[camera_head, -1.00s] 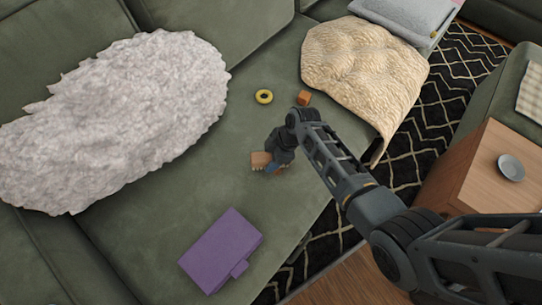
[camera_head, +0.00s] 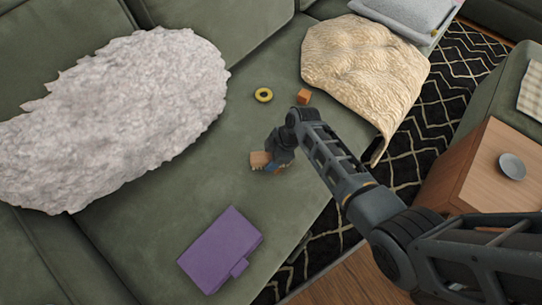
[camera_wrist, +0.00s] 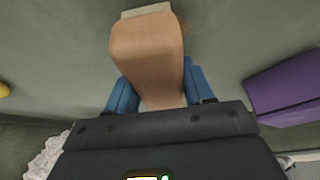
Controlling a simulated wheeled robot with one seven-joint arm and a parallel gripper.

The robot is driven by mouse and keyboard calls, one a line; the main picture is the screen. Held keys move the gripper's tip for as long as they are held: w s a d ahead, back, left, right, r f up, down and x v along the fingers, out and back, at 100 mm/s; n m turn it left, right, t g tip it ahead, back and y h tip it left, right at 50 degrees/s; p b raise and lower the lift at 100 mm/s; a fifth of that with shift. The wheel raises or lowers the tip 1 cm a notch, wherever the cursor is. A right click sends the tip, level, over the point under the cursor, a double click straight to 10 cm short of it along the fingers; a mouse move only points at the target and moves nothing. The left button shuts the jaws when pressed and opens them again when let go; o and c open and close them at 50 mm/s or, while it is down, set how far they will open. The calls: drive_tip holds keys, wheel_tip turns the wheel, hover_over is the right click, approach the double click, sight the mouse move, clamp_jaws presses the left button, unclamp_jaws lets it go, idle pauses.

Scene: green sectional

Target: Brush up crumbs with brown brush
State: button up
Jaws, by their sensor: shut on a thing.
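The brown brush (camera_head: 260,160) is in my gripper (camera_head: 274,167), low over the green sofa seat in the head view. In the wrist view the brush (camera_wrist: 148,50) shows as a tan, rounded block with a pale strip at its far end. The blue fingers of my gripper (camera_wrist: 155,92) are shut on it, one on each side. A small brownish patch beside the far end of the brush in the wrist view may be crumbs; I cannot tell. My gripper and arm hide part of the seat. I cannot tell whether the brush touches the seat.
A purple case (camera_head: 222,250) lies on the seat nearer the front. A yellow ring (camera_head: 263,95) and an orange block (camera_head: 304,97) lie beyond my gripper. A fluffy white cushion (camera_head: 115,115) is at left, a cream blanket (camera_head: 365,70) at right. A wooden table (camera_head: 480,180) stands at right.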

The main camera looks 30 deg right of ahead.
drive_tip(key=shift+f+b, duration=0.5)
drive_tip(key=shift+f, duration=0.15)
drive_tip(key=shift+s, duration=0.1)
drive_tip(key=shift+s+d+r+p, duration=0.1)
drive_tip(key=shift+s+d+p, duration=0.15)
drive_tip(key=shift+s+p, duration=0.4)
drive_tip(key=shift+s+d+r+p, duration=0.1)
drive_tip(key=shift+s+d+p, duration=0.2)
drive_tip(key=shift+s, duration=0.85)
drive_tip(key=shift+f, duration=0.25)
drive_tip(key=shift+w+a+f+b, duration=0.1)
drive_tip(key=shift+w+a+b, duration=0.05)
drive_tip(key=shift+w+b, duration=0.3)
drive_tip(key=shift+w+a+f+b, duration=0.1)
drive_tip(key=shift+w+b, duration=0.25)
drive_tip(key=shift+w, duration=0.2)
drive_tip(key=shift+w+a+b, duration=0.35)
drive_tip(key=shift+w+b, duration=0.1)
drive_tip(key=shift+w, duration=0.4)
drive_tip(key=shift+c, duration=1)
